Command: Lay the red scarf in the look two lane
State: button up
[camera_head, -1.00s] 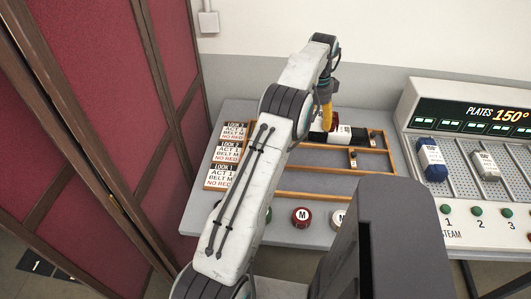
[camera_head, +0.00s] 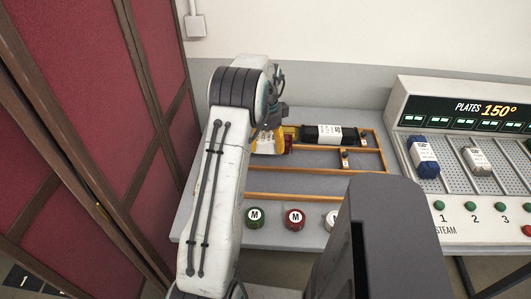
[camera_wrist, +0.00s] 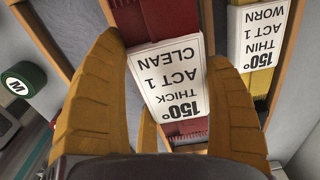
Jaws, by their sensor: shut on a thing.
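The red scarf (camera_wrist: 163,18) is folded and carries a white label (camera_wrist: 170,85) reading 150°, thick, Act 1, clean. My gripper (camera_wrist: 162,55) is shut on it, with one yellow finger on each side in the wrist view. In the head view my gripper (camera_head: 268,142) is at the left part of the wooden rack (camera_head: 318,198), and only a little red shows beside it. I cannot tell whether the scarf touches the rack floor. My arm hides the look cards, so I cannot read which lane lies under the scarf.
A yellow folded piece (camera_wrist: 262,80), labelled thin and worn, lies close to the right of the scarf. A black piece (camera_head: 328,135) lies in the back lane. Green (camera_head: 255,216) and red (camera_head: 295,217) M buttons line the front. A steam plate unit (camera_head: 460,150) stands right; a red screen stands left.

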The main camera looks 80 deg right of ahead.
aim_at(266, 153)
jog(key=shift+w+f, duration=0.1)
jog(key=shift+f, duration=1.95)
jog(key=shift+f, duration=0.1)
jog(key=shift+f, duration=0.15)
jog(key=o, duration=1.3)
jog(key=shift+c, duration=0.2)
jog(key=shift+r, duration=0.2)
notch_tip(266, 153, up, 12)
jog(key=shift+r, duration=0.1)
